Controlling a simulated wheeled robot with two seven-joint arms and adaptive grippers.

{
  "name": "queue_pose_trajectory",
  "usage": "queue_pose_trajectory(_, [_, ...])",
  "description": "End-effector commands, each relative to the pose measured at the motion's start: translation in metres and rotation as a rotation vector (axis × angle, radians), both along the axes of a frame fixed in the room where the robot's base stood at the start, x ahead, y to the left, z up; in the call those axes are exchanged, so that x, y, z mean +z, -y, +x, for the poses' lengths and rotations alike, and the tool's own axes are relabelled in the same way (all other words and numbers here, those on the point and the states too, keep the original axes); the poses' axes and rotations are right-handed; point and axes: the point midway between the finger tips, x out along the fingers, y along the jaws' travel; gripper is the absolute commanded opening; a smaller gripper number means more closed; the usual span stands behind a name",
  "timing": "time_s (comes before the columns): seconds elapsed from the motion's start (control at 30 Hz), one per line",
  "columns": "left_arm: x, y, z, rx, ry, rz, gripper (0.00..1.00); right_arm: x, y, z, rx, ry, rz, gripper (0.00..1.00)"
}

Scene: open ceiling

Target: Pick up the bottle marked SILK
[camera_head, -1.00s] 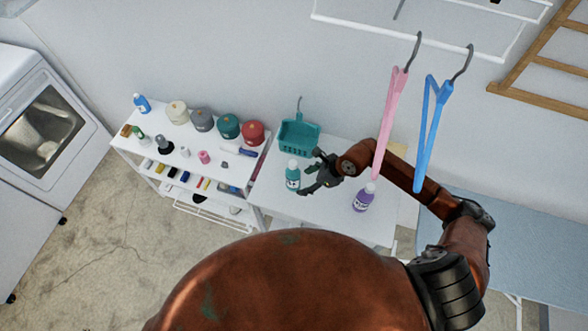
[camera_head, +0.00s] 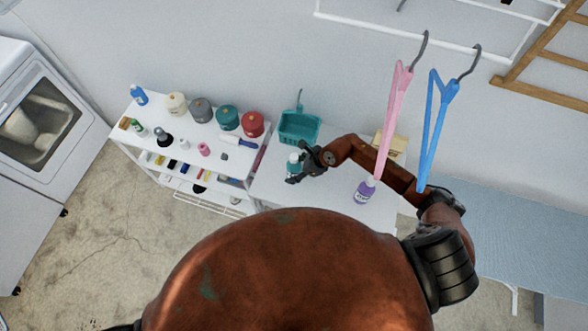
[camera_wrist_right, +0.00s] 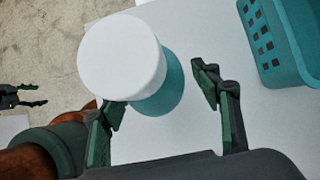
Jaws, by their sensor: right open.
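A teal bottle with a white cap (camera_head: 293,158) stands on the white table in the head view, partly hidden by my right gripper (camera_head: 298,167). In the right wrist view its large white cap (camera_wrist_right: 122,56) and teal body (camera_wrist_right: 165,92) show from above. My right gripper (camera_wrist_right: 158,95) is open, with one finger on each side of the bottle's near part; I cannot tell whether they touch it. A purple bottle (camera_head: 365,191) stands to the right. The label writing is too small to read. My left gripper (camera_wrist_right: 24,97) shows open and empty at the wrist view's left edge.
A teal basket (camera_head: 299,127) stands behind the bottle and also shows in the wrist view (camera_wrist_right: 285,40). A white shelf (camera_head: 185,140) with spools and small items is at left. Pink (camera_head: 393,120) and blue hangers (camera_head: 435,130) hang over the right arm.

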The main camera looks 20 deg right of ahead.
Motion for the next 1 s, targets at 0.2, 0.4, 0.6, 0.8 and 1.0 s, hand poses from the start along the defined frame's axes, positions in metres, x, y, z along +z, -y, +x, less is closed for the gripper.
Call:
queue_pose_trajectory(0.2, [0.002,0.002,0.021,-0.005,0.028,-0.002,0.59,-0.003,-0.002,0.001,0.002,0.000,-0.001,0.58])
queue_pose_trajectory(0.4, [0.001,0.002,0.011,-0.003,0.015,-0.003,0.59,-0.002,-0.002,0.001,0.003,0.000,-0.001,0.47])
queue_pose_trajectory(0.6, [0.000,0.001,-0.001,0.001,0.000,-0.002,0.59,-0.002,-0.002,0.001,0.003,0.001,0.000,0.33])
queue_pose_trajectory(0.8, [0.000,0.001,-0.001,0.000,0.000,-0.001,0.59,-0.002,-0.002,0.001,0.003,0.001,0.000,0.19])
queue_pose_trajectory(1.0, [0.000,0.001,0.004,0.000,0.005,-0.002,0.59,-0.002,-0.002,0.001,0.003,0.001,0.000,0.06])
